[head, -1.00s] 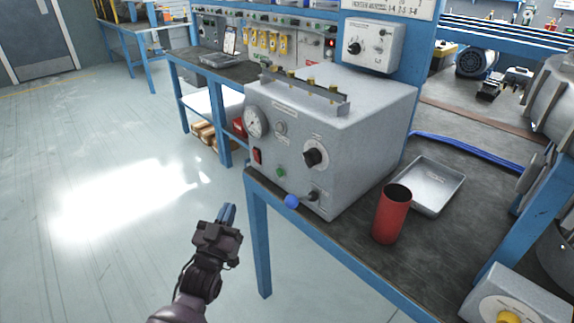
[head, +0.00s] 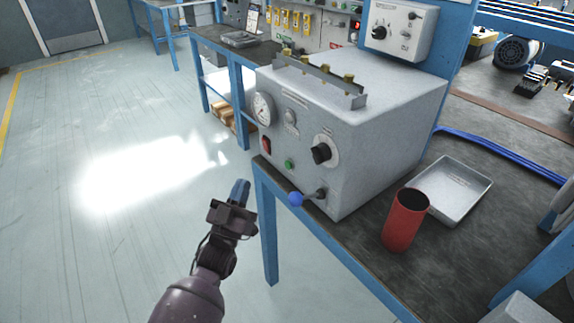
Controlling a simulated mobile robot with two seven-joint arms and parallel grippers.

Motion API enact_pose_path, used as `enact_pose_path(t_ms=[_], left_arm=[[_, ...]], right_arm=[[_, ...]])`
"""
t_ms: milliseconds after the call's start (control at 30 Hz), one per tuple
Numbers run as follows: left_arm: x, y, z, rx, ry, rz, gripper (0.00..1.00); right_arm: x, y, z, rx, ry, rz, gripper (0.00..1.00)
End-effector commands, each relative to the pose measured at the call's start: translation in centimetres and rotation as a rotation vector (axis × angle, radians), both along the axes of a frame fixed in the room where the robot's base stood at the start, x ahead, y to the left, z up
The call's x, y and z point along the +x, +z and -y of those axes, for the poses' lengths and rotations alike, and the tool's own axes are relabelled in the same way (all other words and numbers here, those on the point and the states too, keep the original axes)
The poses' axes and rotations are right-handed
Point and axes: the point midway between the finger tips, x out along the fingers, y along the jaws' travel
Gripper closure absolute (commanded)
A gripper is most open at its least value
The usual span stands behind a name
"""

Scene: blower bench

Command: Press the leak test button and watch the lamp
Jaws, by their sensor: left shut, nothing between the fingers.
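The grey test box (head: 378,140) stands on the dark bench top. On its front are a gauge (head: 263,109), a red switch (head: 266,145), a green button (head: 289,164), a black knob (head: 322,153) and a blue-balled lever (head: 297,199). A pale round fitting (head: 291,116) right of the gauge may be the lamp; it looks unlit. The labels are too small to read, so I cannot confirm which button is the leak test one. My left gripper (head: 241,188) is shut and empty, in front of and left of the box, apart from the button. My right gripper is out of view.
A red cup (head: 405,220) and a metal tray (head: 452,191) stand on the bench right of the box. A blue leg (head: 268,235) and the bench's front edge are close to my left gripper. The floor to the left is clear.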

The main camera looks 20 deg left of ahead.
Motion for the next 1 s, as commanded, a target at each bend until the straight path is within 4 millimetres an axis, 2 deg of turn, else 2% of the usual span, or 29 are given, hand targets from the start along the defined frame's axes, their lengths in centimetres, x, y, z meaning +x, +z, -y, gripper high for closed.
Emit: enact_pose_path(t_ms=[167, 700, 1000], left_arm=[[0.7, -0.2, 0.6, -0.001, -0.001, -0.002, 1.0], [5.5, -0.3, 4.4, -0.002, -0.001, -0.004, 1.0], [6.8, -0.1, 5.3, 0.0, 0.0, -0.001, 1.0]], right_arm=[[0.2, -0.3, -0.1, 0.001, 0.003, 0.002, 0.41], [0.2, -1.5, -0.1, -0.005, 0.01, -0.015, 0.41], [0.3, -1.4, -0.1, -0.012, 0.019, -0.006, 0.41]])
